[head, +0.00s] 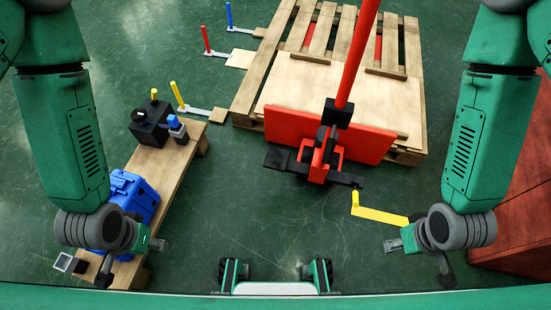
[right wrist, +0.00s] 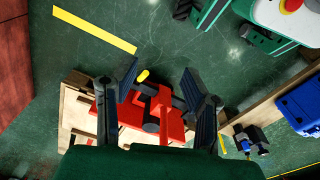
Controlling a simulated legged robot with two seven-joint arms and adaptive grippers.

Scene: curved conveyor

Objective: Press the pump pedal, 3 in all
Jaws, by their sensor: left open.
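The red pallet jack (head: 318,160) stands at the pallet's near edge, with a long red handle rising from it. A short yellow peg (head: 355,197) on its black right-hand bar looks like the pump pedal. The peg also shows between my fingers in the right wrist view (right wrist: 143,75). My right gripper (head: 418,262) is open and empty, to the right of and nearer than the peg, apart from it. Its open fingers also show in the right wrist view (right wrist: 160,72). My left gripper (head: 132,260) is open and empty near the bench's near end.
A wooden pallet (head: 410,45) lies beyond the jack. A wooden bench (head: 160,175) at left carries a blue box (head: 133,193) and a black device (head: 150,128). A reddish-brown block (head: 515,215) stands at right. A yellow floor strip (head: 382,215) lies right of the peg.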

